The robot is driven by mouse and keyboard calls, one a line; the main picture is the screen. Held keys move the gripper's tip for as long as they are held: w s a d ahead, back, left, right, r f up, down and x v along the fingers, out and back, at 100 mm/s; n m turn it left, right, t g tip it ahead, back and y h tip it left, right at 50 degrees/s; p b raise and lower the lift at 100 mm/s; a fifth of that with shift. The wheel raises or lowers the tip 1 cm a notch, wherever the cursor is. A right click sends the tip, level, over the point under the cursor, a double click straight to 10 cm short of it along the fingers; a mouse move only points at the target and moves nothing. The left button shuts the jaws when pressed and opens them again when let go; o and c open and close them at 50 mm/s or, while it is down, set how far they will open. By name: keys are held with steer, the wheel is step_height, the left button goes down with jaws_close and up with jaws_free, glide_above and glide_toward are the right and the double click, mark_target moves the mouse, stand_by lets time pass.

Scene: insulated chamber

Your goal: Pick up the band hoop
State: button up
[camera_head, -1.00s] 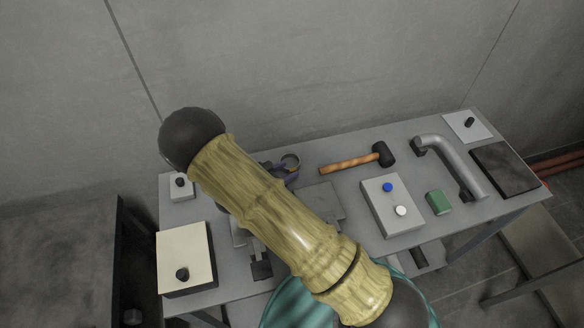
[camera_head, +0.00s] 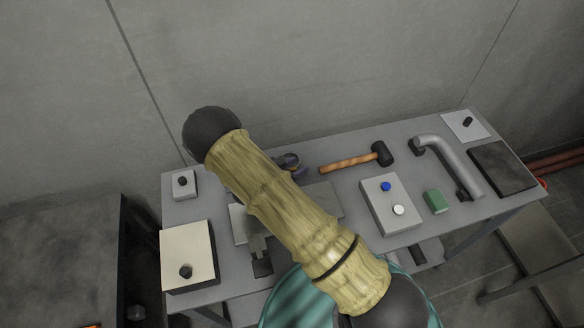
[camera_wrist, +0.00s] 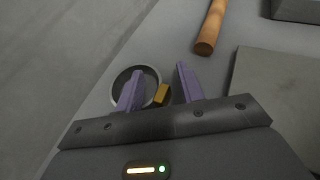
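The band hoop (camera_wrist: 114,86) is a thin grey metal ring lying on the grey table, with a small brass-coloured block (camera_wrist: 162,95) at its right side. My gripper (camera_wrist: 160,72) is open, with two purple fingers pointing at the table. In the wrist view the left finger overlaps the ring and the right finger is clear to the right of the brass block. I cannot tell whether the left finger is inside the ring or above it. In the head view my gripper (camera_head: 294,169) is mostly hidden behind my arm.
A hammer (camera_head: 347,163) with an orange handle lies right of the gripper. Further right are a button box (camera_head: 391,210), a green block (camera_head: 436,202), a grey pipe handle (camera_head: 455,165) and a dark plate (camera_head: 502,168). A cream box (camera_head: 187,250) stands at the left front. A wall runs behind.

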mark_target(295, 168)
steer(key=shift+s, duration=0.1)
jaws_close()
step_height(295, 168, up, 10)
steer(key=b, duration=0.2)
stand_by(0.6)
stand_by(0.4)
